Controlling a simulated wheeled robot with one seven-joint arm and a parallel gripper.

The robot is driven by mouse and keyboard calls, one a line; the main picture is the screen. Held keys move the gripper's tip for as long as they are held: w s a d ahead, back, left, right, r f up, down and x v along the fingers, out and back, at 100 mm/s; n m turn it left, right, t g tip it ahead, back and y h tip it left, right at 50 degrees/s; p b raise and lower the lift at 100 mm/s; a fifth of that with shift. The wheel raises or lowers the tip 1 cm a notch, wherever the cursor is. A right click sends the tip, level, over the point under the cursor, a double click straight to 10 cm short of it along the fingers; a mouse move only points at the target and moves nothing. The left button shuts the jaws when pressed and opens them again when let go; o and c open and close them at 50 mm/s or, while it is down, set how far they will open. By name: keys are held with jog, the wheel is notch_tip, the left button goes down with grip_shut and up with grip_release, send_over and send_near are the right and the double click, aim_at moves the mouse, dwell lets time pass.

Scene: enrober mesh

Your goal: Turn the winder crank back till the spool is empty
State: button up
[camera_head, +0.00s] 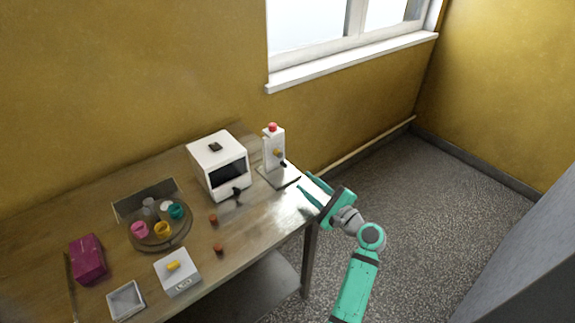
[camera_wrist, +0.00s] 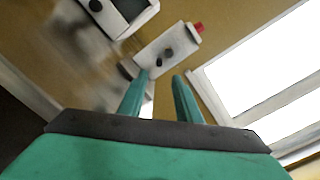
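A white upright device with a red top, which looks like the winder (camera_head: 273,148), stands on a flat base plate near the table's right end. A small yellow-orange part (camera_head: 278,153) and a dark part that may be the crank (camera_head: 284,164) are on its side. I cannot tell how much is on the spool. My gripper (camera_head: 306,181) is to the right of the winder, near the table's right edge, open and empty. In the wrist view the winder (camera_wrist: 178,40) lies ahead of my gripper's spread fingertips (camera_wrist: 160,80), with dark round parts on its face.
A white box machine (camera_head: 217,157) with a dark window stands left of the winder. A round tray (camera_head: 150,243) of coloured cups, a magenta box (camera_head: 88,258), a white unit (camera_head: 170,280) and a shallow dish (camera_head: 118,303) are further left. The floor (camera_head: 420,190) right of the table is clear.

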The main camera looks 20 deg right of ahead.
aim_at(286, 167)
jog(key=x, duration=0.9)
jog(key=shift+w+a, duration=0.3)
grip_shut()
